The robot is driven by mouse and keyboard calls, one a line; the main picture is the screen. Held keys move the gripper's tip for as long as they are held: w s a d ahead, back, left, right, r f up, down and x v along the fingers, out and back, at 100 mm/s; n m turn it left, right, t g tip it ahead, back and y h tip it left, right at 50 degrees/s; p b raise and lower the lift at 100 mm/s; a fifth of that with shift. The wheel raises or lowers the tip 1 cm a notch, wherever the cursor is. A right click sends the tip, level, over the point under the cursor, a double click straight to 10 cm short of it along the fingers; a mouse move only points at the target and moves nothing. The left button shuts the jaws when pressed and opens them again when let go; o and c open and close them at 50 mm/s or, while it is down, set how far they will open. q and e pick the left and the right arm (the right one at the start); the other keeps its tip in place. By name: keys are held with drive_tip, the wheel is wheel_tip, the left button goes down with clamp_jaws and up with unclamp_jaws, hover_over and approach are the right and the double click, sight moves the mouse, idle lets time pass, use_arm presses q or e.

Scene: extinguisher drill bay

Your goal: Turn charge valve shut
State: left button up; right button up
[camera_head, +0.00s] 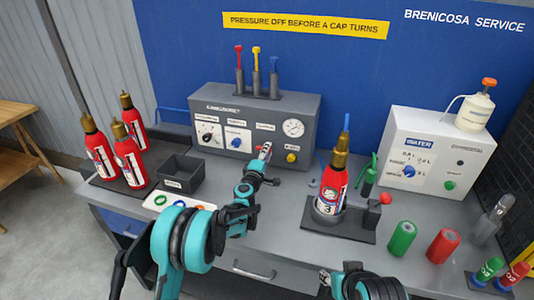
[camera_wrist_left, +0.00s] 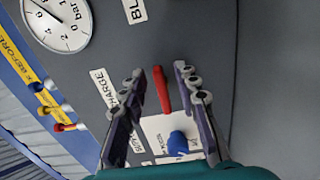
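The charge valve shows in the left wrist view as a red lever handle (camera_wrist_left: 161,89) beside a "CHARGE" label on the grey panel (camera_head: 220,97). My left gripper (camera_head: 266,151) is at the panel's front, and its fingers largely hide the valve in the head view. In the left wrist view the gripper (camera_wrist_left: 160,78) is open, one finger on each side of the red handle, with a visible gap on both sides. My right gripper (camera_head: 335,280) is low at the bottom edge of the head view, and its fingers are too unclear to judge.
A blue knob (camera_wrist_left: 178,143) is close to the left gripper's fingers. The pressure gauge (camera_head: 293,128) and a yellow button (camera_head: 291,157) are right of the valve. An extinguisher (camera_head: 331,187) stands in a holder to the right. A dark bin (camera_head: 178,172) is at left.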

use_arm(q)
drive_tip(key=v, duration=1.2)
drive_tip(key=s+a+r+m+g+h, duration=0.1)
drive_tip(key=s+r+m+g, duration=0.1)
drive_tip(key=s+r+m, duration=0.4)
drive_tip(key=s+r+m+g, duration=0.2)
drive_tip(key=s+m, duration=0.1)
drive_tip(key=s, duration=0.5)
drive_tip(key=s+a+f+m+g+y, duration=0.2)
drive_tip(key=s+a, duration=0.5)
drive_tip(key=s, duration=0.5)
drive_tip(key=s+a+f+m+g+y, duration=0.3)
drive_tip(key=s+a+f, duration=0.3)
drive_tip(key=s, duration=0.6)
drive_tip(key=shift+s+a+f+g+y, duration=0.15)
drive_tip(key=shift+s+a+g+y, duration=0.2)
drive_tip(key=shift+a+g+y, duration=0.4)
